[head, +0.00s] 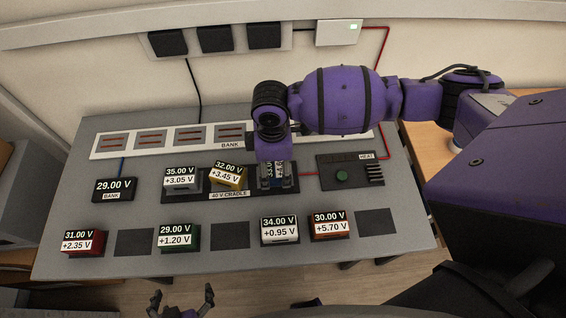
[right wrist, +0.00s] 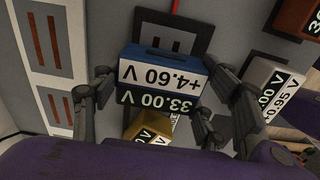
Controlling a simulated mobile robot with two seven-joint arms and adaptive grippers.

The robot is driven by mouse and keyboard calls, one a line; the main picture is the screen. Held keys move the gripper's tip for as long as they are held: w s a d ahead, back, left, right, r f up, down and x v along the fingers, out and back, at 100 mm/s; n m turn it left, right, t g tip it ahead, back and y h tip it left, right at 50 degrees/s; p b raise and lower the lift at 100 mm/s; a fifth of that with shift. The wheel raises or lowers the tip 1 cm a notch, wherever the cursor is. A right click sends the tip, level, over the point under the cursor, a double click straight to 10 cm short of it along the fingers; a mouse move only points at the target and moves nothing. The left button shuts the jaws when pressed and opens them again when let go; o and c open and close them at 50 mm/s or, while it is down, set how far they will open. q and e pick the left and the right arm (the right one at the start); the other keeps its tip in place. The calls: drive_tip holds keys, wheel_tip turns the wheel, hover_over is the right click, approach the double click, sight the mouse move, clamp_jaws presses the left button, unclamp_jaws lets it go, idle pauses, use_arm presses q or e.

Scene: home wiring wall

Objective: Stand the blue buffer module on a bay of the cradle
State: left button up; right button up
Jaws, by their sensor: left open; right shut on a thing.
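The blue buffer module (right wrist: 165,62), labelled 33.00 V and +4.60 V, is between the fingers of my right gripper (right wrist: 165,90), which is shut on it. In the head view my right gripper (head: 277,181) points down at the right end of the dark 40 V cradle (head: 205,197), and the blue module (head: 267,172) is partly hidden there. I cannot tell whether its base touches the bay. A grey 35.00 V module (head: 182,179) stands at the cradle's left and a yellow 32.00 V module (head: 229,176) sits crooked in its middle. My left gripper (head: 182,300) is open and empty at the bottom edge.
In front stand red (head: 84,243), green (head: 179,238), white (head: 280,230) and orange (head: 330,225) modules, with empty dark pads between. The heater panel (head: 350,171) lies right of the cradle. A white bank strip (head: 110,144) runs behind. A 29.00 V bank display (head: 114,189) is at left.

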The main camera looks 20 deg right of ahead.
sight(274, 164)
drive_tip(key=shift+f, duration=0.8)
drive_tip(key=shift+f, duration=0.1)
drive_tip(key=o, duration=1.3)
drive_tip(key=shift+f, duration=0.1)
wheel_tip(274, 164, up, 12)
drive_tip(key=shift+r+p, duration=0.2)
drive_tip(key=shift+p, duration=0.3)
